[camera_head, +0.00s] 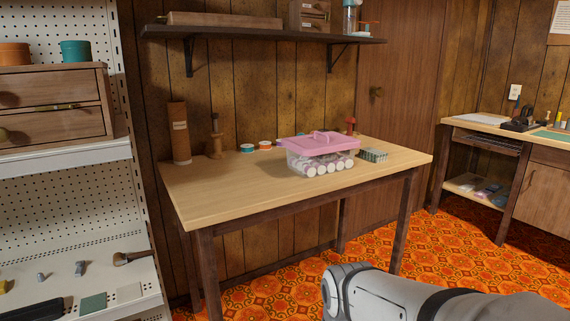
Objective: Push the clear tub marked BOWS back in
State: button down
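A clear tub with a pink lid and handle (320,143) stands on the wooden table (225,200), right of its middle. Pale round rolls show through its side. I can read no BOWS mark on it, so I cannot tell if it is the tub named. No other clear tub marked BOWS can be made out. A grey and white part of my arm crosses the bottom right, in front of the table. My gripper is not in view.
A small green-grey block (373,155) sits right of the tub. Spools (265,146), a brown cylinder (178,133) and a wooden stand (216,138) line the table's back. A white shelf unit (60,160) stands left, a desk (465,125) right. The table's front left is bare.

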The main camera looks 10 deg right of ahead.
aim_at(311, 166)
jog(key=i, duration=0.85)
jog(key=u, duration=0.05)
